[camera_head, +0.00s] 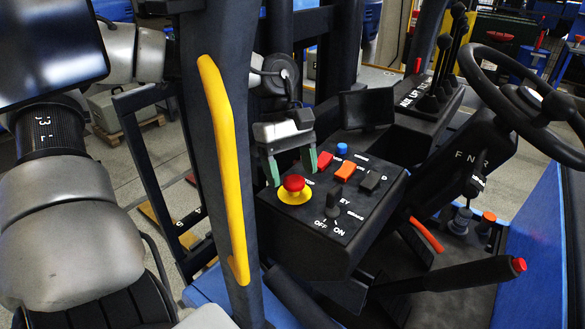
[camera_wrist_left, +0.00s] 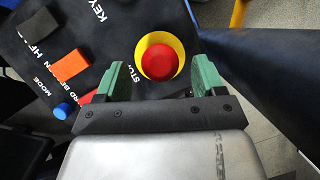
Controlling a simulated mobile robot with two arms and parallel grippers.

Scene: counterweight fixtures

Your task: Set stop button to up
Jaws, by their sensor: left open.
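The stop button (camera_head: 294,184) is a red mushroom head on a yellow ring, at the left end of the black control panel (camera_head: 300,228). In the left wrist view the red stop button (camera_wrist_left: 158,61) lies ahead of the fingertips, between their lines. My left gripper (camera_head: 292,165) is open, with green fingers just behind and above the button. The fingers (camera_wrist_left: 155,75) appear apart from the red head. Whether the button is up or pressed I cannot tell. My right gripper is not in view.
A red rocker (camera_head: 324,160), an orange rocker (camera_head: 345,172), a blue button (camera_head: 341,149) and a black key switch (camera_head: 333,202) sit close by on the panel. A dark post with a yellow handle (camera_head: 222,160) stands left of the panel. A steering wheel (camera_head: 525,95) is at right.

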